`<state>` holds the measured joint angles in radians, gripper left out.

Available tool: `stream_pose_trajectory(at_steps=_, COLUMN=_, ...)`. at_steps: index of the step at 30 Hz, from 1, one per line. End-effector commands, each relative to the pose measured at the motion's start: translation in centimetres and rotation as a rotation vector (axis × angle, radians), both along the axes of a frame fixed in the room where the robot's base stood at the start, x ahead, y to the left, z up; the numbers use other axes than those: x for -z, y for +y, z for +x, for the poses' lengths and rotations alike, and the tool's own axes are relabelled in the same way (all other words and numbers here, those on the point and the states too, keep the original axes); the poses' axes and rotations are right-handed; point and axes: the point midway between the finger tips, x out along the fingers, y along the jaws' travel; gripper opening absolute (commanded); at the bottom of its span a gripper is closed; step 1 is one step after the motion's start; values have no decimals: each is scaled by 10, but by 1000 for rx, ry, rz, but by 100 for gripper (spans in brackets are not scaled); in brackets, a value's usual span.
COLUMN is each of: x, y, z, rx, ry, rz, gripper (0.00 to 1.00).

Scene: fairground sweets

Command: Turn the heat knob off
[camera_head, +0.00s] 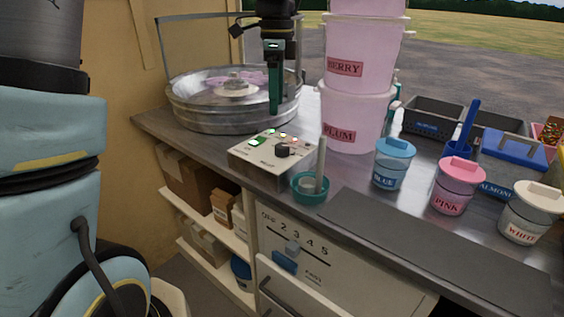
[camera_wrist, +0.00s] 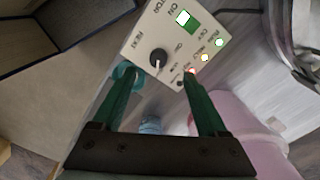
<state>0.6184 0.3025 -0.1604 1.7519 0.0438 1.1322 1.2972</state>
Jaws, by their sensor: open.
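The heat knob (camera_head: 282,150) is a round black dial on a pale control box (camera_head: 246,155) near the counter's front edge. In the wrist view the knob (camera_wrist: 159,60) has a white pointer line; the small markings around it are too blurred to read surely. A green switch (camera_wrist: 190,21) and several small lit lamps share the panel. My gripper (camera_head: 275,112) is open and empty, pointing down above and behind the box. In the wrist view the knob shows between and beyond the fingertips (camera_wrist: 160,76), apart from them.
A metal floss pan (camera_head: 190,112) stands behind the box to the left. A teal cup (camera_head: 310,194) with an upright pale stick is close in front. Stacked pink tubs (camera_head: 352,115) rise to the right. Blue (camera_head: 392,165), pink and white jars stand farther right.

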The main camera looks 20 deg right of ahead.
Motion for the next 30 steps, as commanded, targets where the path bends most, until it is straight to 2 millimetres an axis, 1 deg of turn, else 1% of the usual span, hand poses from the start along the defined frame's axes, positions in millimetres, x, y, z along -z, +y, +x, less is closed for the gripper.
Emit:
stream_pose_trajectory(at_steps=1, x=2, y=-8, z=-2, rx=48, ry=4, rz=1, gripper=76)
stream_pose_trajectory(at_steps=3, x=2, y=-13, z=-4, rx=84, ry=8, rz=3, gripper=76)
stream_pose_trajectory(at_steps=5, x=4, y=-13, z=-5, rx=94, ry=10, rz=3, gripper=76)
stream_pose_trajectory(at_steps=8, x=15, y=-12, z=-6, rx=92, ry=11, rz=5, gripper=76)
stream_pose_trajectory(at_steps=15, x=60, y=-11, z=-8, rx=91, ry=12, rz=5, gripper=76)
stream_pose_trajectory(at_steps=21, x=90, y=-10, z=-9, rx=88, ry=11, rz=5, gripper=76)
stream_pose_trajectory(at_steps=25, x=101, y=-9, z=-9, rx=88, ry=10, rz=4, gripper=76)
stream_pose_trajectory(at_steps=30, x=106, y=-9, z=-9, rx=87, ry=8, rz=2, gripper=76)
